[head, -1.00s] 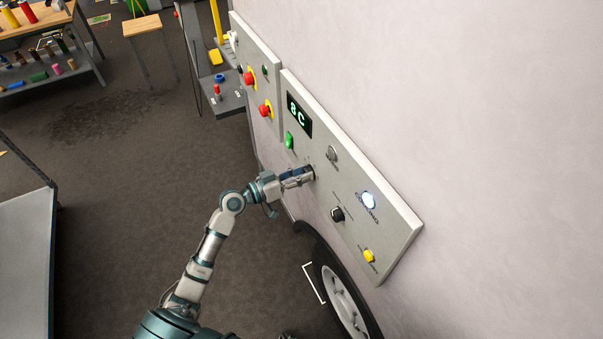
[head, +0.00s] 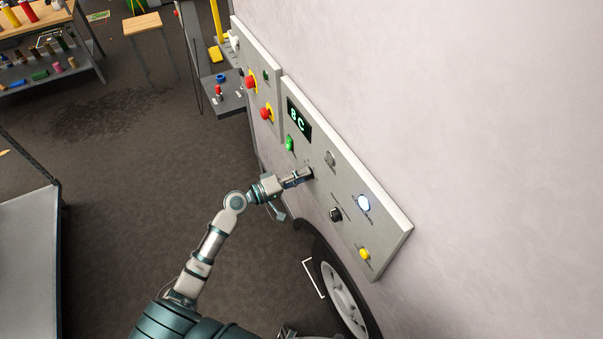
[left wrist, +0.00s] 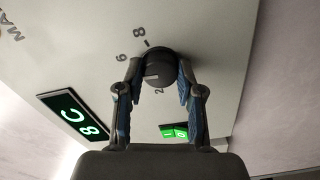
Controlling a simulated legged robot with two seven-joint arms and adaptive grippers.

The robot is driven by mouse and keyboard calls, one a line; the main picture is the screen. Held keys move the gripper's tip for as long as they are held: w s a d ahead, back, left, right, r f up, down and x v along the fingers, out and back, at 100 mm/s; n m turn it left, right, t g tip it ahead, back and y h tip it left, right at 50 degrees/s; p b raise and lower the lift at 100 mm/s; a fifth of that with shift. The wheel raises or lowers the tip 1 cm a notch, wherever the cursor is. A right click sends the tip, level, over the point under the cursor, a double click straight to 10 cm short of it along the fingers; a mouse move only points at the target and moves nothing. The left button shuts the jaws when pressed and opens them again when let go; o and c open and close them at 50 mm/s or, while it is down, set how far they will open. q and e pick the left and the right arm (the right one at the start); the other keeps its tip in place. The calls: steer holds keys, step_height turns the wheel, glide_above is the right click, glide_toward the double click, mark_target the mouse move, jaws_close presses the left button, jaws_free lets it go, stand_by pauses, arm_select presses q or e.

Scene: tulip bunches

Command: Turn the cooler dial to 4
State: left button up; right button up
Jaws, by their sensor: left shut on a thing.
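The cooler dial (left wrist: 160,68) is a dark round knob on a light grey wall panel (head: 386,240). In the left wrist view, 8 and 6 are printed above and left of it, and 2 below. A pale mark shows on the knob's lower left; I cannot tell its exact setting, and the 4 is not visible. My left gripper (left wrist: 157,80) is shut on the dial, one finger on each side. In the head view, my left gripper (head: 304,174) reaches the panel and hides the dial. The green display (head: 299,120) appears to read 8 C. My right gripper is not in view.
A green rocker switch (head: 289,143), a grey knob (head: 329,158), a black knob (head: 335,214), a lit white button (head: 363,203) and a yellow button (head: 364,254) surround the dial. Red buttons sit on a second panel further left. A wheel (head: 342,285) stands below.

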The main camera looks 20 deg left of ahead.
arm_select(q)
steer(key=shift+a+n+p, duration=0.15)
steer(key=shift+n+p, duration=1.35)
steer(key=shift+n, duration=1.4)
steer(key=o, duration=1.1)
steer(key=shift+o, duration=0.3)
steer(key=shift+w+f, duration=0.15)
steer(key=shift+a, duration=0.1)
